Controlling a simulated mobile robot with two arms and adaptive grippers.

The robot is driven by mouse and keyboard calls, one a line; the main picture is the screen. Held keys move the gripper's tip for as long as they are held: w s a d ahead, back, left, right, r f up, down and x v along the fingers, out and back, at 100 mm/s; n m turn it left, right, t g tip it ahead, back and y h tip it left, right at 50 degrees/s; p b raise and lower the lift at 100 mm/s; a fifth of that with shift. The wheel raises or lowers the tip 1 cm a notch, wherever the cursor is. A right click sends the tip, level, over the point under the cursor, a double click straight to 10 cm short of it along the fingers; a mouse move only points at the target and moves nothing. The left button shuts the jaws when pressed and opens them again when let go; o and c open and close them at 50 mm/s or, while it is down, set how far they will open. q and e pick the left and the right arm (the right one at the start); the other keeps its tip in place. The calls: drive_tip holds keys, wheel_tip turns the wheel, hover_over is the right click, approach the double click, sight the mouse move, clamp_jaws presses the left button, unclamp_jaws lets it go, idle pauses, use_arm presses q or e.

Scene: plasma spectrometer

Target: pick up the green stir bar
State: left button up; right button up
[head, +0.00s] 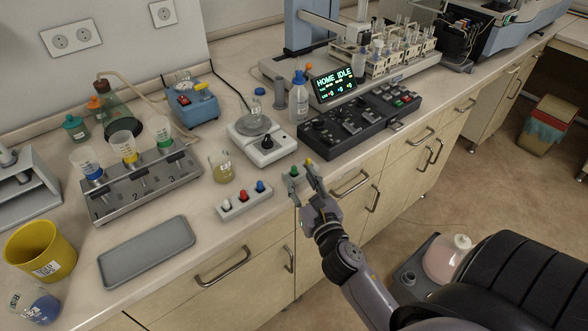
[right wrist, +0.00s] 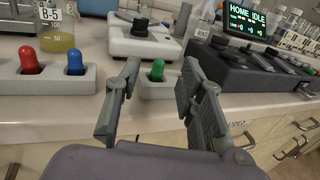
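The green stir bar (head: 294,170) stands upright in a small light-grey holder block near the counter's front edge. It also shows in the right wrist view (right wrist: 157,70), between my two fingers, with the holder block (right wrist: 155,90) under it. My right gripper (head: 302,178) is open at the block. In the right wrist view the open fingers (right wrist: 160,78) stand apart on either side of the green stir bar, with visible room on both sides. Nothing is held. Part of the block is hidden behind the fingers. My left gripper is not in view.
A grey holder (head: 246,203) with white, red and blue stir bars stands left of the green one. A beaker (head: 221,166), a stirrer plate (head: 262,146) and a dark control panel (head: 360,122) stand behind.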

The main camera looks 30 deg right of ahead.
sight(295, 168)
drive_tip(key=p+x, duration=0.1)
drive_tip(key=x, duration=0.4)
drive_tip(key=shift+w+d, duration=0.1)
drive_tip(key=shift+w, duration=0.15)
drive_tip(key=shift+s, duration=0.1)
clamp_jaws()
